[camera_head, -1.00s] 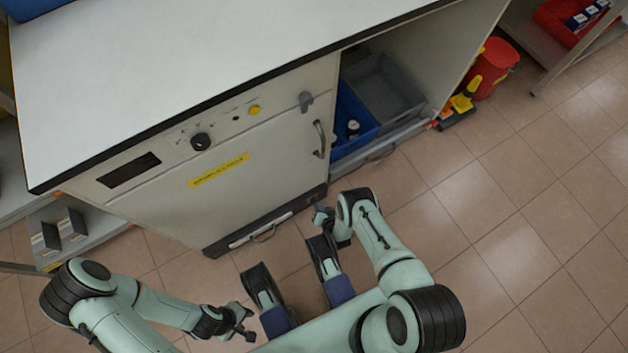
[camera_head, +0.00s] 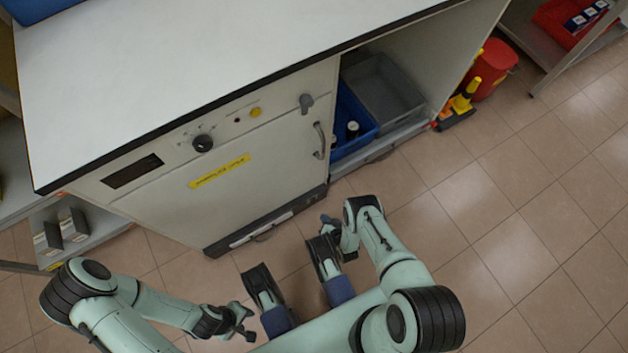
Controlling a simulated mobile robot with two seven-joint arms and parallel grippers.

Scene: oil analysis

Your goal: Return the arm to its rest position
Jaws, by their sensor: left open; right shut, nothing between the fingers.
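My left gripper (camera_head: 246,325) is at the lower left, low in front of my base and over the tiled floor. It is open and holds nothing. My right gripper (camera_head: 326,222) is folded in near the middle, partly hidden by its own wrist. It is shut with nothing between the fingers. Both grippers are apart from the cabinet (camera_head: 235,215) in front of me.
The cabinet has a white top (camera_head: 200,60), a door handle (camera_head: 319,140) and a knob (camera_head: 202,143). Its open bay holds a blue crate (camera_head: 362,128) with bottles and a grey crate (camera_head: 385,90). The floor (camera_head: 500,240) at right is clear.

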